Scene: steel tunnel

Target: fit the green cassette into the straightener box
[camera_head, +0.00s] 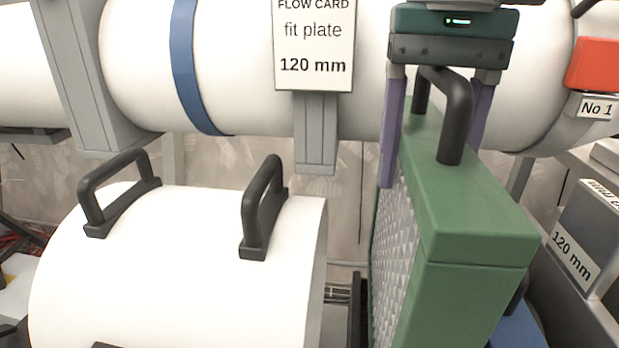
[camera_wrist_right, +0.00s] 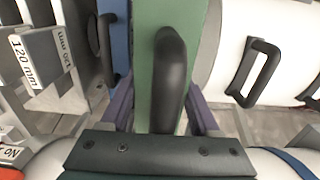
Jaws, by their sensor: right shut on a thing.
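The green cassette (camera_head: 470,225) hangs upright at the right of the head view, its grey honeycomb face (camera_head: 393,255) turned to the left. My right gripper (camera_head: 435,150) is shut on it from above, with a purple finger on either side and the black top handle between them. The right wrist view also shows the cassette (camera_wrist_right: 148,15), the handle (camera_wrist_right: 170,75) and the gripper (camera_wrist_right: 162,112). The cassette's lower end is outside the head view. I cannot make out the straightener box or its opening for certain. My left gripper is not in view.
A white rounded cover (camera_head: 180,270) with black handles stands left of the cassette. A large white pipe (camera_head: 240,60) runs behind, bearing a "fit plate 120 mm" card (camera_head: 313,45). A grey "120 mm" block (camera_head: 585,240) and a blue piece (camera_head: 518,330) are at the right.

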